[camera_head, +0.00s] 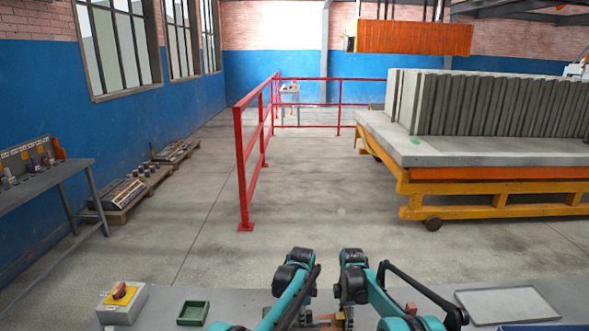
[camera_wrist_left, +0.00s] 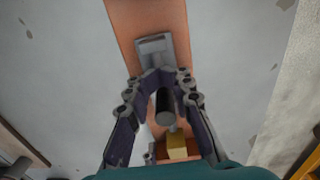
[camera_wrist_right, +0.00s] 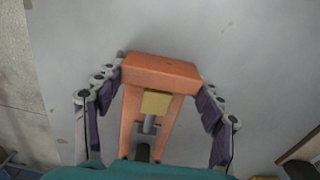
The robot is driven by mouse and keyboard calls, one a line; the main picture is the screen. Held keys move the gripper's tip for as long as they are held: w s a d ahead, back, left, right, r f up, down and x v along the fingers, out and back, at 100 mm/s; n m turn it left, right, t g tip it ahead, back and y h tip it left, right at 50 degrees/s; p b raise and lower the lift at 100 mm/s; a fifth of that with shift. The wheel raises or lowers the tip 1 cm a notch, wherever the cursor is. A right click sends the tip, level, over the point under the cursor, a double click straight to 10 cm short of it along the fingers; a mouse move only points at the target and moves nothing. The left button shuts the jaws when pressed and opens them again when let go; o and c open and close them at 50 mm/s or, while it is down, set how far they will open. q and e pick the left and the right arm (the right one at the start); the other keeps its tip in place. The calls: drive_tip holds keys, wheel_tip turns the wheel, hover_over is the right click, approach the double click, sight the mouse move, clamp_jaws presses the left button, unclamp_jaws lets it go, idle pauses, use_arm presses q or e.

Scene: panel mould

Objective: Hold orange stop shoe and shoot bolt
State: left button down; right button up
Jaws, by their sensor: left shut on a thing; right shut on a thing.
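The orange stop shoe (camera_wrist_right: 160,70) lies on a grey surface. In the right wrist view my right gripper (camera_wrist_right: 160,80) is shut across its thick end block, a finger on each side. A yellow block (camera_wrist_right: 156,102) and a grey bracket sit on the shoe behind that end. In the left wrist view my left gripper (camera_wrist_left: 165,92) is shut around the bolt's dark round handle (camera_wrist_left: 165,107). A grey bracket (camera_wrist_left: 154,46) on the orange plate is beyond it, and the yellow block (camera_wrist_left: 177,146) is nearer. In the head view my left gripper (camera_head: 308,318) is low and partly hidden by my arms.
A grey switch box (camera_head: 122,303) with a red-orange knob and a green tray (camera_head: 193,313) stand left on the bench. A flat grey tray (camera_head: 505,305) lies right. Beyond are a red railing (camera_head: 245,170) and a yellow trolley (camera_head: 480,190) carrying concrete panels.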

sight(311, 321)
use_arm(q)
drive_tip(key=shift+d+f, duration=0.15)
drive_tip(key=shift+d, duration=0.2)
drive_tip(key=shift+d, duration=1.25)
use_arm(e)
drive_tip(key=shift+a, duration=0.35)
use_arm(q)
drive_tip(key=shift+d, duration=0.75)
use_arm(e)
drive_tip(key=shift+s, duration=0.1)
clamp_jaws()
use_arm(q)
drive_tip(key=shift+d, duration=0.3)
